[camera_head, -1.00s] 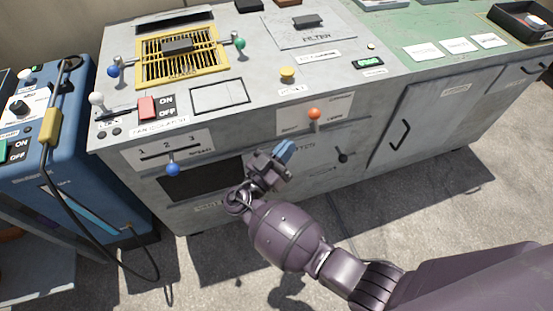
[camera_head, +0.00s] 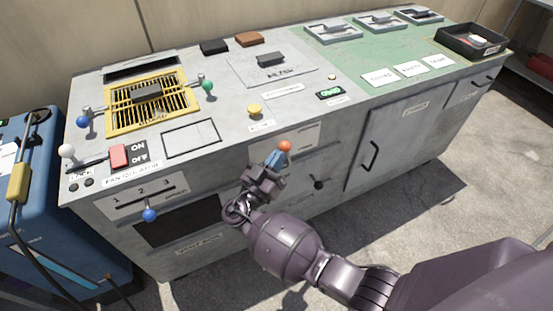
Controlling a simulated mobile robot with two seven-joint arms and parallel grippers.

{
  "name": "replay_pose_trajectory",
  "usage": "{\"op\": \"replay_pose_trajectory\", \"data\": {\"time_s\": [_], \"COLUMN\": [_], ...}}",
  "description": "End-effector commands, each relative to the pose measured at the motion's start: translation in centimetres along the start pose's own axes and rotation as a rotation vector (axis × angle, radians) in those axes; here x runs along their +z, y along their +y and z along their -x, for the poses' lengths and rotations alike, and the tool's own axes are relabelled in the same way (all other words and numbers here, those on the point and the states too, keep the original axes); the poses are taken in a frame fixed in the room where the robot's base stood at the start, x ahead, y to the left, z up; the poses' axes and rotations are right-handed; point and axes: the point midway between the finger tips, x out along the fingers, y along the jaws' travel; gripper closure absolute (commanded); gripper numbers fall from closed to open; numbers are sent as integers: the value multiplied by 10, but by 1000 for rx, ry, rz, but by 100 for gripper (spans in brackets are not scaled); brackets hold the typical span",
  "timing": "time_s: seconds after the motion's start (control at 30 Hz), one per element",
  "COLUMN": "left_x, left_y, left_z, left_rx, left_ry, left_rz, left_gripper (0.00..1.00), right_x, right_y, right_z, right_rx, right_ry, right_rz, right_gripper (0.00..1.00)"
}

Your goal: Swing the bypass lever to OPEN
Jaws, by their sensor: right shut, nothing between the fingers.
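The bypass lever shows as an orange knob (camera_head: 285,146) in front of a pale label plate (camera_head: 307,134) on the front of the grey cabinet. The knob stands near the middle of the plate. The plate's lettering is too small or covered to read now. My right gripper (camera_head: 278,159) is shut and empty, with its blue fingertips just below and left of the orange knob. I cannot tell whether they touch it. The gripper hides the lever's stem and part of the plate. My left gripper is not in view.
A blue-knobbed lever (camera_head: 150,214) sits under a 1-2-3 scale at left. A black knob (camera_head: 319,184) is right of my gripper. A yellow button (camera_head: 255,110) and a green display (camera_head: 330,92) are on the top. A blue machine (camera_head: 40,215) stands at left. Floor is clear in front.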

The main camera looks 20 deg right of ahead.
Motion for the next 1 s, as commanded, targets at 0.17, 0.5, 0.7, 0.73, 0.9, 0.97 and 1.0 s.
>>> {"op": "replay_pose_trajectory", "data": {"time_s": [0.17, 0.5, 0.7, 0.73, 0.9, 0.97, 1.0], "left_x": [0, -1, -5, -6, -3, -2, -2], "left_y": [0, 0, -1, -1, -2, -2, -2], "left_z": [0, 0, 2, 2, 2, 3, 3], "left_rx": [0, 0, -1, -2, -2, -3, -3], "left_ry": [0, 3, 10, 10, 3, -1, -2], "left_rz": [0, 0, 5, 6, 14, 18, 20], "left_gripper": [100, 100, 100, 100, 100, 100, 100], "right_x": [0, -4, -4, -4, -2, 0, 0], "right_y": [2, 11, 18, 19, 24, 25, 26], "right_z": [-2, -19, -33, -35, -46, -48, -50], "right_rx": [1, 3, 4, 3, 3, 2, 3], "right_ry": [-28, -214, -368, -390, -509, -545, -568], "right_rz": [-14, -115, -198, -210, -273, -292, -303], "right_gripper": [100, 100, 100, 100, 100, 100, 100]}}
